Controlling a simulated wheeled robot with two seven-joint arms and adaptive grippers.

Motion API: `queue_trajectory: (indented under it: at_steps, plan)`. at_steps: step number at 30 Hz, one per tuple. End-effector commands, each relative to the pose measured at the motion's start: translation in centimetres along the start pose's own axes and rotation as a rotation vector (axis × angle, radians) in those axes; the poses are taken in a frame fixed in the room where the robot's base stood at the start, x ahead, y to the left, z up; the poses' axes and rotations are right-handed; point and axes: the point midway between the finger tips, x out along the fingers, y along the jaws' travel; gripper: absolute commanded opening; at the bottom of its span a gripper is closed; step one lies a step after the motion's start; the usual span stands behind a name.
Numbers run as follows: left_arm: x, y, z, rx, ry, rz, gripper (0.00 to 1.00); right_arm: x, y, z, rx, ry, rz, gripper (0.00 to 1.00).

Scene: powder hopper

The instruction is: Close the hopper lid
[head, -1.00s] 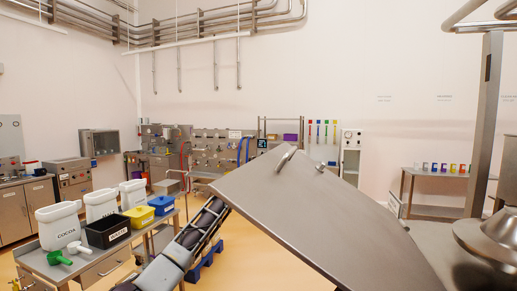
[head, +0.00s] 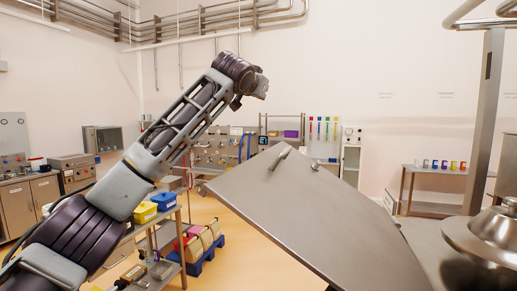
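The hopper lid (head: 310,215) is a large flat grey metal panel in the lower middle of the head view. It stands tilted, with a small bar handle (head: 280,158) near its top corner. The hopper opening is hidden or out of frame. My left arm comes in from the left and reaches up. Its far end, at my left gripper (head: 256,88), is above and left of the lid, apart from it in the picture. The fingers cannot be made out. My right gripper is not in view.
A side table with yellow (head: 146,212) and blue (head: 165,201) bins stands behind my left arm. A blue pallet (head: 203,257) with sacks is on the floor left of the lid. A conical steel vessel (head: 490,235) and a steel post (head: 486,120) are at right.

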Motion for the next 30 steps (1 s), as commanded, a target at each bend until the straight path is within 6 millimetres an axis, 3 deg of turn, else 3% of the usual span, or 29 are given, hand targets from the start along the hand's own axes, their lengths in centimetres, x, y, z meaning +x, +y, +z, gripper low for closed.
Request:
queue_trajectory:
  at_steps: [6,15,23,30]
  plan:
    - [-4.5,4.1,-1.2,0.011,-0.125,0.037,0.00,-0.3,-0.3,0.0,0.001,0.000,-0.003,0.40]
    - [-11.0,8.8,-0.3,0.057,-0.330,0.048,0.00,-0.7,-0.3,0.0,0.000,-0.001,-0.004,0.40]
    - [-17.2,11.4,1.8,0.132,-0.517,0.004,0.00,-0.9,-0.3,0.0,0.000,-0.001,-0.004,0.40]
    - [-22.2,12.3,3.8,0.203,-0.662,-0.067,0.00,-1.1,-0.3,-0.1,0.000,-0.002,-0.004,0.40]
